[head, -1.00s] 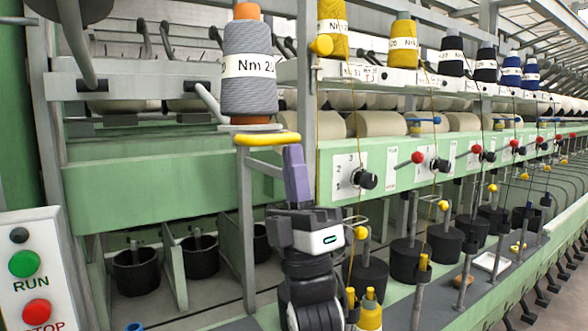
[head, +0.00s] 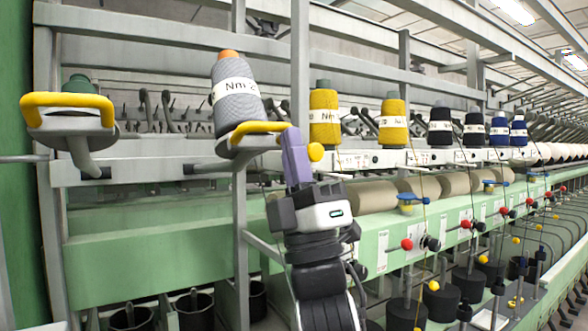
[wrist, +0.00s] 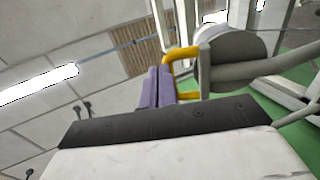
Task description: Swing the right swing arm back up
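The right swing arm carries a grey yarn cone (head: 237,100) with an orange top and has a yellow handle (head: 255,130) around its plate. The cone leans a little left, its base near the level of the yellow cones. My gripper (head: 292,150) is at the handle's right end; its purple fingers overlap or touch it. In the wrist view the fingers (wrist: 158,88) are together with only a thin line between them, beside the yellow handle (wrist: 180,53) and the arm's grey tube (wrist: 270,69). Whether they touch the handle is unclear.
A vertical post (head: 299,60) stands just behind my gripper. Yellow cones (head: 324,118), (head: 392,120) and darker cones stand to the right. A green panel (head: 170,262) runs below.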

